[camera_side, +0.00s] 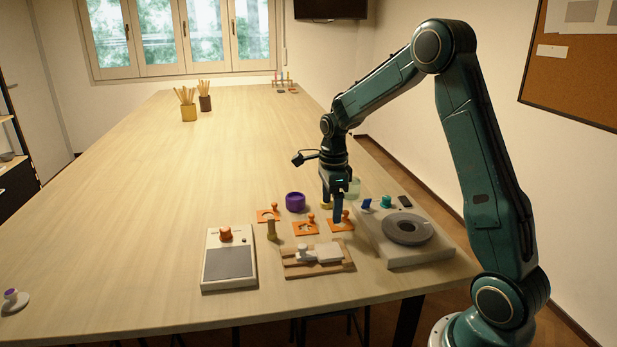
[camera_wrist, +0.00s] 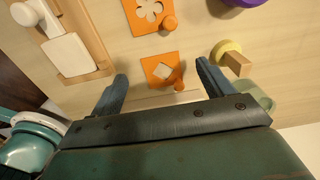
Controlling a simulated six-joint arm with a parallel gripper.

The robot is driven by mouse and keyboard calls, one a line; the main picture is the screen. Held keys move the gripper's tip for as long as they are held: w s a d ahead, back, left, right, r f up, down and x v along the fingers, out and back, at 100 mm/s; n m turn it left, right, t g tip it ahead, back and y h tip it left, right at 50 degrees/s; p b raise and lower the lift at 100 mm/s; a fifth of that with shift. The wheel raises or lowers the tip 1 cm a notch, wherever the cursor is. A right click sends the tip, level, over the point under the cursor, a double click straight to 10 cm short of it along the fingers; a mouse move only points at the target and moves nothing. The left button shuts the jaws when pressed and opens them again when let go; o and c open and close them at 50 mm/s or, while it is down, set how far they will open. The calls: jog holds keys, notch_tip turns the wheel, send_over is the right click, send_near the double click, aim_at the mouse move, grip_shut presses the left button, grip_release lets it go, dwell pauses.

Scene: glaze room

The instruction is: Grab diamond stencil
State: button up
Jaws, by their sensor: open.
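The diamond stencil, a small orange plate with a diamond cutout and an orange knob, lies on the table in the wrist view (camera_wrist: 153,64). In the side view the diamond stencil (camera_side: 344,227) is the rightmost of three orange stencils, partly hidden by a finger. My gripper (camera_side: 333,213) points down just above it. In the wrist view my gripper (camera_wrist: 161,70) is open, with one blue finger on each side of the stencil and nothing held. I cannot tell how high the fingertips are above the table.
A flower stencil (camera_wrist: 142,25) lies beside it, with another orange stencil (camera_side: 265,216) farther left. A yellow round tool with a wooden block (camera_wrist: 228,50) is close to one finger. A purple bowl (camera_side: 295,202), banding wheel (camera_side: 407,229), wooden board (camera_side: 318,268) and scale (camera_side: 229,262) surround them.

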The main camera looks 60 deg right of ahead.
aim_at(331, 225)
jog(key=shift+f, duration=1.95)
jog(key=shift+c, duration=0.2)
jog(key=c, duration=1)
